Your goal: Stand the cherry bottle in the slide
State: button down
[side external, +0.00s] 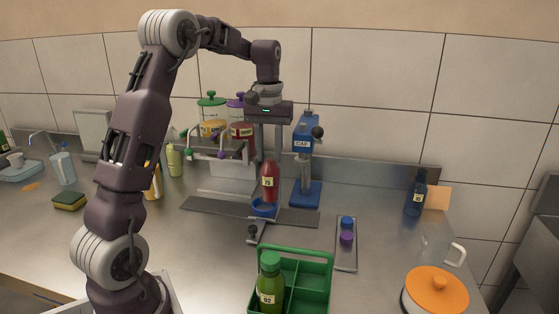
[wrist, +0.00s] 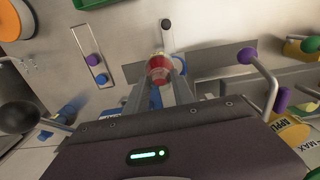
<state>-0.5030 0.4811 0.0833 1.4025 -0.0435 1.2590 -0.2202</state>
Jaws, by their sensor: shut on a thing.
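The red cherry bottle (side external: 269,184) has a pale label and stands upright. My gripper (side external: 268,162) is above it with the fingers pointing down, shut on its upper part. The slide has a blue cup (side external: 264,209) on a metal rail with a black knob (side external: 252,230) at its front end. The bottle's base is at the cup's rim; I cannot tell whether it is seated or just above. In the wrist view, the bottle's red top (wrist: 159,72) is between the fingers, and the knob (wrist: 166,23) lies beyond it.
A blue CAP press (side external: 304,165) stands just right of the bottle. The dispenser with pump levers (side external: 220,148) is behind left. A green crate (side external: 315,266) with a green bottle (side external: 270,284) is in front. A tray with blue and purple caps (side external: 346,245) lies right.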

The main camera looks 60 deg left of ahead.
jog(key=shift+w+a+f+n, duration=0.25)
jog(key=shift+a+f+n, duration=0.5)
jog(key=shift+a, duration=0.25)
jog(key=shift+w+a+f+n, duration=0.3)
jog(key=shift+a+f+n, duration=0.4)
jog(key=shift+a, duration=0.25)
jog(key=shift+w+a+f+n, duration=0.25)
jog(key=shift+a+f+n, duration=0.5)
jog(key=shift+a, duration=0.25)
jog(key=shift+f, duration=0.1)
jog(key=shift+f, duration=0.75)
jog(key=shift+f, duration=0.8)
jog(key=c, duration=1)
grip_release()
